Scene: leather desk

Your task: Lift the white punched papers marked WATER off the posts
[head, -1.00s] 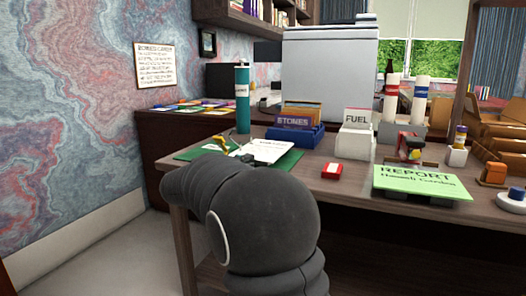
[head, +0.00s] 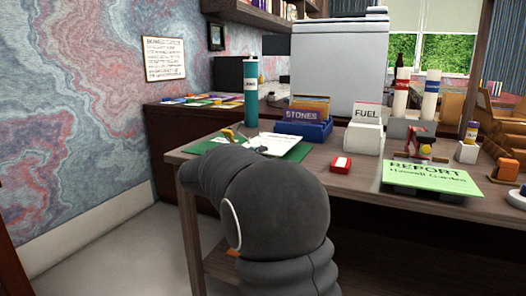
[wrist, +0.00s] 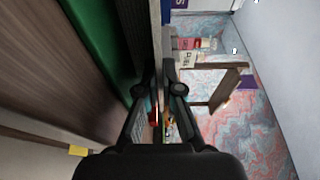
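The white punched papers (head: 281,141) lie over a green folder (head: 292,153) at the desk's left front. Their printing is too small to read, and the posts cannot be made out. My arm covers the near part of the folder, and my gripper is hidden behind it in the head view. In the wrist view my gripper (wrist: 158,90) has its two fingers close together around a thin grey strip seen edge-on. I cannot tell whether they press on it. A green surface, likely the folder, fills the upper left of that view.
A teal bottle (head: 251,93) and a blue STONES box (head: 307,128) stand behind the papers. Open floor lies left of the desk.

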